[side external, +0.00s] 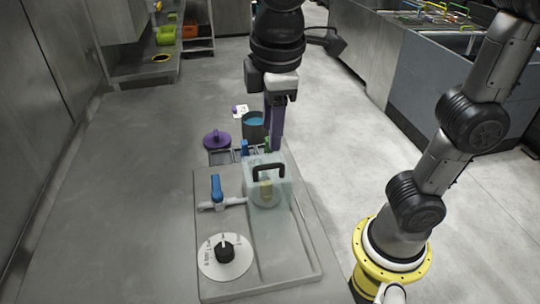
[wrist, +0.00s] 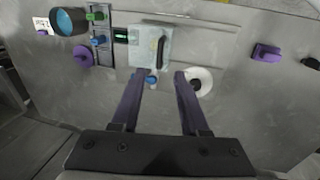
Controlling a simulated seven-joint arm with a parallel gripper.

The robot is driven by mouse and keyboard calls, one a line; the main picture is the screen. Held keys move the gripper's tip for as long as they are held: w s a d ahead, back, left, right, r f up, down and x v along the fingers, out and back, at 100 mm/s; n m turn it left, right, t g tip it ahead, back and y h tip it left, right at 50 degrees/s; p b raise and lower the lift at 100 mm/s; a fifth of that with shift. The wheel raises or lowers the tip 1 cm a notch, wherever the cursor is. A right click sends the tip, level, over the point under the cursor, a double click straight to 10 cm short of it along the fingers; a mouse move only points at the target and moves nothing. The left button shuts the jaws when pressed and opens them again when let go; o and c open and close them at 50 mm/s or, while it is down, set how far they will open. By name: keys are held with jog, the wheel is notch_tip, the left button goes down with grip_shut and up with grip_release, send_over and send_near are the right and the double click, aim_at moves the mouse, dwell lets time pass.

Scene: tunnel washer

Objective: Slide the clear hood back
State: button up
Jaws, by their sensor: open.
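The clear hood (side external: 284,168) is a pale see-through box with a black arched handle (side external: 268,168) on top. It stands at the far part of a grey panel, over a yellowish item that shows through it. It also shows in the wrist view (wrist: 143,52), with its handle (wrist: 160,48) upright in the picture. My gripper (side external: 277,149) has purple fingers pointing down, and in the side view they overlap the hood's far edge. In the wrist view my gripper (wrist: 159,74) is open with nothing between its fingers. I cannot tell whether a fingertip touches the hood.
The panel (side external: 236,286) has a long recess in front of the hood, a blue-handled valve (side external: 216,190) and a white dial with a black knob (side external: 225,250). A purple lid (side external: 217,140) and a cup of blue liquid (side external: 254,124) stand beyond it.

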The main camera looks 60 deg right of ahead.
aim_at(270, 167)
jog(key=f, duration=0.5)
jog(key=w+d+f, duration=0.1)
jog(key=f, duration=0.2)
jog(key=shift+d, duration=0.1)
grip_shut()
dwell(1.2)
